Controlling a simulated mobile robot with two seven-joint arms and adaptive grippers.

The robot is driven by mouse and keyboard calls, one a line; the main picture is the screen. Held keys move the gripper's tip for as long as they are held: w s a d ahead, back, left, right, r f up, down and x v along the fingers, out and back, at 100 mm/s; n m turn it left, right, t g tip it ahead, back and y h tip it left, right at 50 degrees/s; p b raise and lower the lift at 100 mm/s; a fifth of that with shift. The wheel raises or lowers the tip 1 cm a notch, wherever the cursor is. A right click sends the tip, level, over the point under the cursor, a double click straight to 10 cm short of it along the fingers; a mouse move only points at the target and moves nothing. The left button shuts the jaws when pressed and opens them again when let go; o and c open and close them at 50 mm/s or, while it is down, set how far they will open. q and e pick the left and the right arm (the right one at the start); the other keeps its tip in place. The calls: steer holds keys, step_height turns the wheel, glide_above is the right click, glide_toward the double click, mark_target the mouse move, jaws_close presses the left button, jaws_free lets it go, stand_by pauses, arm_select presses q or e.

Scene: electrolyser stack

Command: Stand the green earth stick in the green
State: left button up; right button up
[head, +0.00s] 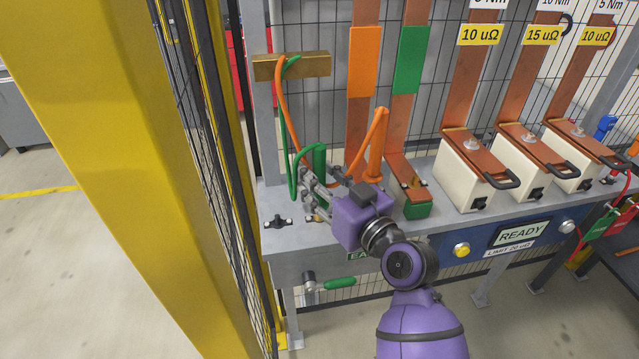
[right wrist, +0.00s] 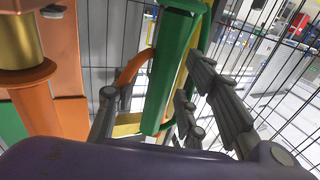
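The green earth stick (head: 319,160) is upright at the left end of the bench, with a green cable looping from its top area to the brass bar. In the right wrist view the green stick (right wrist: 172,70) runs between my right gripper's fingers (right wrist: 150,115), with a visible gap on the left finger's side. My right gripper (head: 318,188) looks open around the stick, low over the bench. The stick's lower end and any green seat under it are hidden by the gripper in the head view. My left gripper is not in view.
An orange stick (head: 376,148) stands just right of the green one, close to my gripper. A brass bar (head: 291,66) holds the cables behind. Copper bars with orange and green sleeves rise behind. White blocks (head: 468,175) stand farther right. A yellow post (head: 120,150) is at left.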

steer(key=shift+a+f, duration=0.1)
jaws_close()
stand_by(0.4)
